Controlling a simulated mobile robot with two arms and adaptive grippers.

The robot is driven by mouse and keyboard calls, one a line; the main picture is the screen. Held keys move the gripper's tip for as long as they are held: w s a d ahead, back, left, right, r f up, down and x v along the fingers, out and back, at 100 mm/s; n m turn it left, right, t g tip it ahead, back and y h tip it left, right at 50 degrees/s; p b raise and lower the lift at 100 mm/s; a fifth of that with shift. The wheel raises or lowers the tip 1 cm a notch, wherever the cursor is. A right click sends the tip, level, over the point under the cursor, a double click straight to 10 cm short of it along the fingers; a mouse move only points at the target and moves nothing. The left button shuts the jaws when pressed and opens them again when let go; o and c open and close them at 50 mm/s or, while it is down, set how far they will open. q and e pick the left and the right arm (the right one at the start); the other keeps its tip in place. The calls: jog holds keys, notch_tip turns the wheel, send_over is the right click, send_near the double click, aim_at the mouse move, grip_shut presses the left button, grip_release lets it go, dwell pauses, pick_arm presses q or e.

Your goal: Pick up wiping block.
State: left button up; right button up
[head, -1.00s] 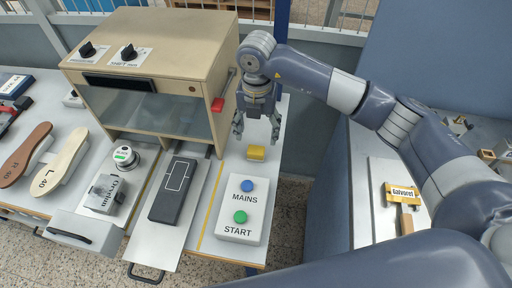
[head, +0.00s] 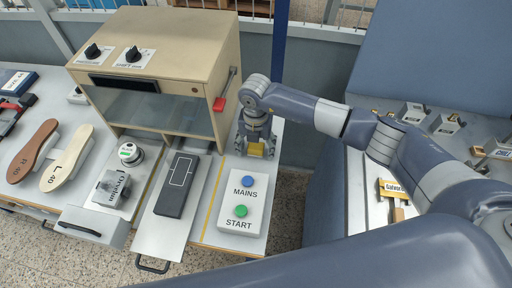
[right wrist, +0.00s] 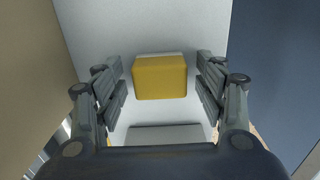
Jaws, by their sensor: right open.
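The wiping block appears to be the small yellow block (head: 256,150) on the light table, behind the control box and right of the wooden machine. It also shows in the right wrist view (right wrist: 160,77), with a thin white edge on its far side. My right gripper (head: 255,147) is low over it and open. In the right wrist view the fingers (right wrist: 160,88) stand on both sides of the block, with a gap on each side. My left gripper does not show.
The control box (head: 244,215) with MAINS and START buttons stands just in front of the block. The wooden machine (head: 172,50) with a red-tipped lever (head: 219,103) is close on the left. A dark plate (head: 176,186) and shoe soles (head: 67,158) lie further left.

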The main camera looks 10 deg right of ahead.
aim_at(256, 146)
jog(key=c, duration=1.1)
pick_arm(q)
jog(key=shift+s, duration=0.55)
pick_arm(e)
jog(key=shift+o, duration=0.2)
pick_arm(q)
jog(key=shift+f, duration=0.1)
